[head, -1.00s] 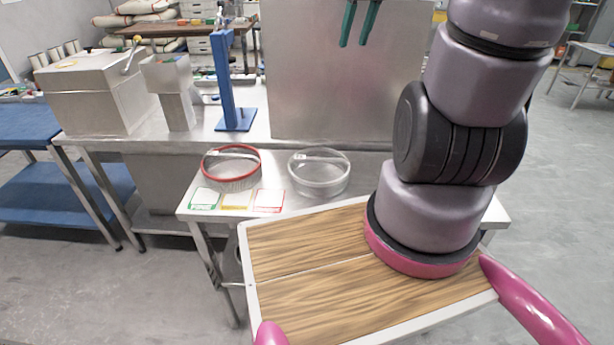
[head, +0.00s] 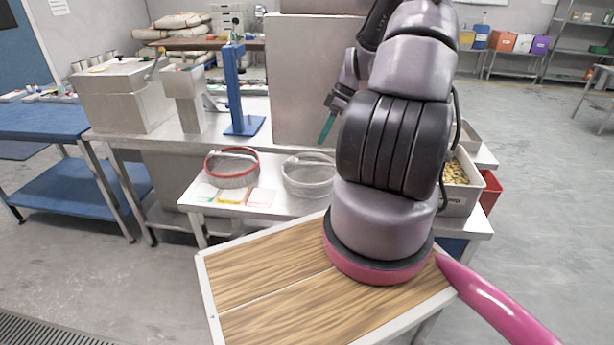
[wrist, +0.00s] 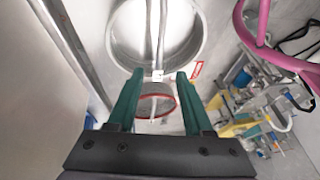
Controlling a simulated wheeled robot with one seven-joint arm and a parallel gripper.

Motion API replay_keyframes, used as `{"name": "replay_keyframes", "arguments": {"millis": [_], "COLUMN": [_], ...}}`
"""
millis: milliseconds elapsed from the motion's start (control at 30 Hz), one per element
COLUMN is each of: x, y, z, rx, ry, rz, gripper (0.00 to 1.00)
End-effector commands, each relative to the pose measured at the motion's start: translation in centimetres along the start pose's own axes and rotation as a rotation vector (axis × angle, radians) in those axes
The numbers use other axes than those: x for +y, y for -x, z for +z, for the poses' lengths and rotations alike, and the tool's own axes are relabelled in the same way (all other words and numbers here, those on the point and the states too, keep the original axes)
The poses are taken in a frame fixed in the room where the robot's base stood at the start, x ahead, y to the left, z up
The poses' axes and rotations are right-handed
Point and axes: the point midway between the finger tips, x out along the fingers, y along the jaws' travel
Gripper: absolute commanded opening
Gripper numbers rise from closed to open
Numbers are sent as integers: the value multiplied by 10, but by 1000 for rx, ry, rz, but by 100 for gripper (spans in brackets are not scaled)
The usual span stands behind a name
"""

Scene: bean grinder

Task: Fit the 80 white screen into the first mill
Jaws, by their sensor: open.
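The white screen (head: 309,175), a round pale-rimmed sieve with a bar across it, lies on the low steel table behind my wooden deck. A red-rimmed screen (head: 232,168) lies to its left. In the wrist view, a large pale ring (wrist: 112,40), which looks like the white screen, is near the top, with the red-rimmed screen (wrist: 155,104) below it. My gripper (wrist: 156,74) is open and empty, its green fingers apart; one fingertip shows in the head view (head: 327,128), above the white screen. Grey machines stand at the back left; I cannot tell which is the first mill.
The machines are a wide grey box (head: 125,98) and a narrow grey unit (head: 184,98). A blue post stand (head: 235,90) and a tall steel panel (head: 302,80) stand beside them. Coloured cards (head: 232,196) lie before the screens. A bin of beans (head: 461,180) is at right.

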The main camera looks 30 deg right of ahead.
Motion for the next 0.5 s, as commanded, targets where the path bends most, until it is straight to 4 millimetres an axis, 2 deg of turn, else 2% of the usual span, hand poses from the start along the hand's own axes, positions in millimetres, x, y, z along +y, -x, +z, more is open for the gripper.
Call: {"name": "replay_keyframes", "arguments": {"millis": [100,367,500], "x": [-1,-1,0], "y": [-21,-42,-64], "z": [0,-1,-2], "rx": [0,-1,-2], "ry": [-2,-2,-2], "rz": [-4,-2,-3], "gripper": [51,51,51]}}
